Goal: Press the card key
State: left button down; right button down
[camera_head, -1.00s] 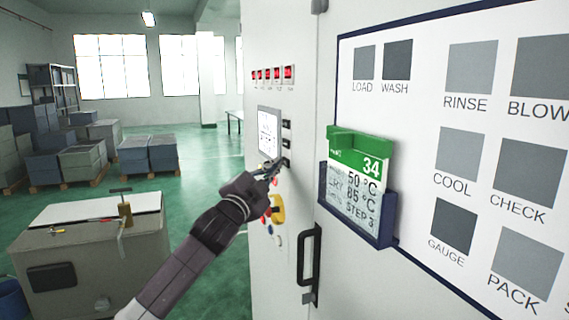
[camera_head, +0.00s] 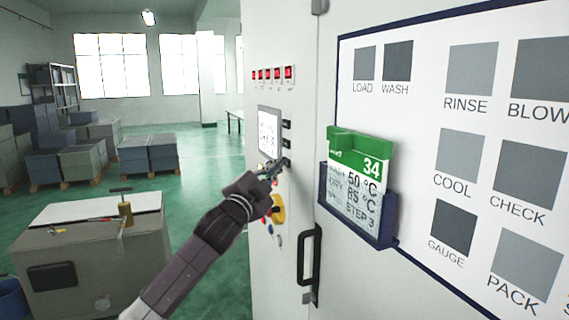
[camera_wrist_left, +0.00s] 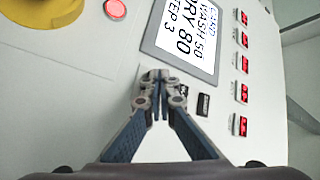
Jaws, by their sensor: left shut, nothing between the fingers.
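The control panel on the grey cabinet has a lit screen (camera_head: 268,133) with a column of small black keys (camera_head: 286,143) on its right. The key labels are too small to read, so I cannot tell which is the card key. A black key (camera_wrist_left: 203,104) shows beside my fingers. My left gripper (camera_head: 277,169) is shut and empty, its tips at the lowest key. It also shows in the wrist view (camera_wrist_left: 157,78); contact cannot be told. My right gripper is out of view.
A green-topped card (camera_head: 362,165) marked 34, 50 °C, 85 °C and STEP 3 sits in a blue holder (camera_head: 350,222).

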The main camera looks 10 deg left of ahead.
pick_arm(q)
jog(key=shift+s+a, duration=0.45)
jog(key=shift+a, duration=0.1)
jog(key=shift+a+p, duration=0.1)
jog(key=shift+p, duration=0.2)
jog(key=s+a, duration=0.1)
jog(key=a, duration=0.1)
jog(key=s+a+p, duration=0.1)
jog(key=a, duration=0.1)
jog(key=shift+s, duration=0.4)
jog(key=shift+f, duration=0.1)
